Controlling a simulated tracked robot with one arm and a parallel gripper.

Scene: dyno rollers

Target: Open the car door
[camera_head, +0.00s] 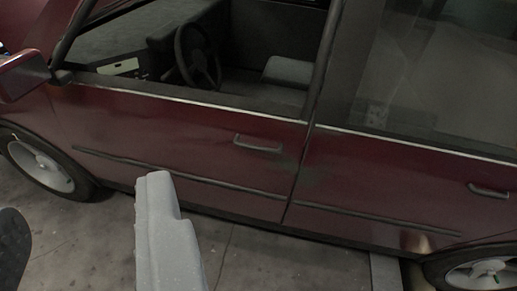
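A dark red car stands side-on across the view. Its front door (190,135) looks shut, with its edge flush along the seam by the rear door. The front door handle (258,144) is a grey bar near the door's rear edge, below the window. My gripper (160,190) shows as a pale grey shape rising from the bottom edge, left of and below the handle in the picture. It appears apart from the handle, with nothing visible held. Its two fingers cannot be told apart.
The front window is open, showing the steering wheel (198,56) and seat. The rear door (400,190) has its own handle (488,190). A side mirror (24,75) sticks out at left. Bare concrete floor (265,262) lies beside the car. A dark rounded shape (12,248) sits bottom left.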

